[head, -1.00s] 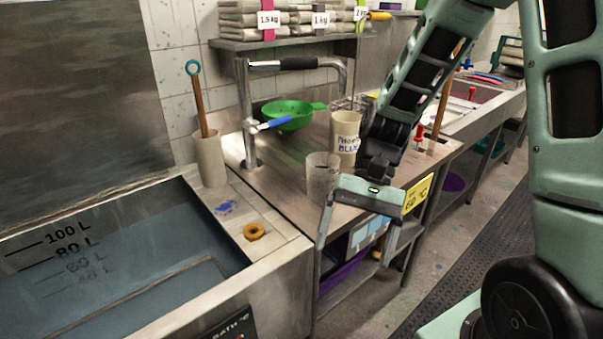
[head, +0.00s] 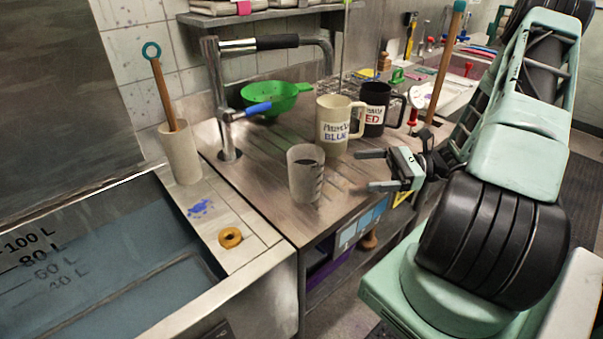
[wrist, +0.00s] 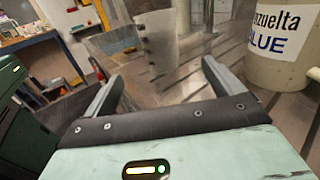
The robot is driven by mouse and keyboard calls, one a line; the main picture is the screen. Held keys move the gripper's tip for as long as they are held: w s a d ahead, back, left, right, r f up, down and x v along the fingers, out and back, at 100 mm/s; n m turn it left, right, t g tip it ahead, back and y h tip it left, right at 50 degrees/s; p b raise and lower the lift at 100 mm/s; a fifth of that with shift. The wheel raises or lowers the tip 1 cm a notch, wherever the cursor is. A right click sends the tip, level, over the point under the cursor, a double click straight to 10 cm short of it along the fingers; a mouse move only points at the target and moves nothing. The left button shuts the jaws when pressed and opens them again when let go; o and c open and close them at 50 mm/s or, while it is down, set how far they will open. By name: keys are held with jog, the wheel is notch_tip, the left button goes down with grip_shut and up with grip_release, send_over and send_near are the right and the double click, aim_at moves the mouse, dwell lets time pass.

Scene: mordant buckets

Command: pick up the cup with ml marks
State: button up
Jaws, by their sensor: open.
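The cup with ml marks (head: 306,175) is a grey, slightly see-through beaker standing upright on the steel counter, with dark marks down its right side.
A beige jug labelled BLUE (head: 338,125) stands just behind and right of the cup; it is close on the right in the wrist view (wrist: 280,45). A dark jug labelled RED (head: 372,110), a green strainer (head: 270,98) and a tap (head: 228,105) are further back. A water bath (head: 110,290) lies left.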

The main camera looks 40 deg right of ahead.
jog(key=p, duration=0.2)
send_near(290, 175)
jog(key=shift+w+f, duration=0.3)
jog(key=shift+w, duration=0.2)
jog(key=shift+p+x, duration=1)
jog(key=shift+x, duration=2)
jog(key=shift+f, duration=0.2)
jog(key=shift+c, duration=0.3)
jog(key=c, duration=1.3)
jog(key=shift+d+r, duration=0.1)
